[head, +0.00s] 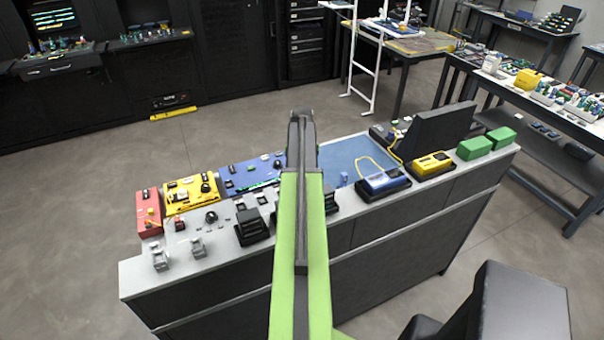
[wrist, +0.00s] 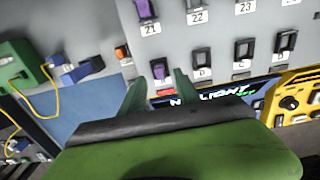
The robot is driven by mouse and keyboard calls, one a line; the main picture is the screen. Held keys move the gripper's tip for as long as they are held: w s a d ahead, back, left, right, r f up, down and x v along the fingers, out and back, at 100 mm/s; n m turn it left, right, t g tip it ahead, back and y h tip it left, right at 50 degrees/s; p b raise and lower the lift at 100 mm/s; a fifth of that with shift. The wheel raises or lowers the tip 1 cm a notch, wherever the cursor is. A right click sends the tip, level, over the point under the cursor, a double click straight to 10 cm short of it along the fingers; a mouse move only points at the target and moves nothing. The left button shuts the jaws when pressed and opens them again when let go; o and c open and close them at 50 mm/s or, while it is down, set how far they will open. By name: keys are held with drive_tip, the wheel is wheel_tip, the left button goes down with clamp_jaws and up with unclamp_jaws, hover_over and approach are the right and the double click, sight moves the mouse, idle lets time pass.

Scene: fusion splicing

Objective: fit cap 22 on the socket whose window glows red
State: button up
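In the wrist view my gripper (wrist: 161,77) is open, its two green fingers apart. Between and beyond the fingertips stands a black socket (wrist: 159,66) with purple in it. A small window (wrist: 164,92) just below that socket glows red. More dark sockets (wrist: 202,60) stand in a row to the right; one label reads D. The dark piece above label 22 (wrist: 197,17) is cut off by the top edge, so I cannot tell its cap clearly. A purple cap (wrist: 146,9) stands above label 21. In the head view my arm hides the fingertips.
A green box (wrist: 18,65) with a yellow cable and an orange piece (wrist: 122,52) are at left. The grey counter (head: 180,285) also carries a red box (head: 148,208).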

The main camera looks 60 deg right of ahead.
wheel_tip(320, 180, up, 14)
drive_tip(key=p, duration=1.2)
drive_tip(key=shift+f, duration=0.2)
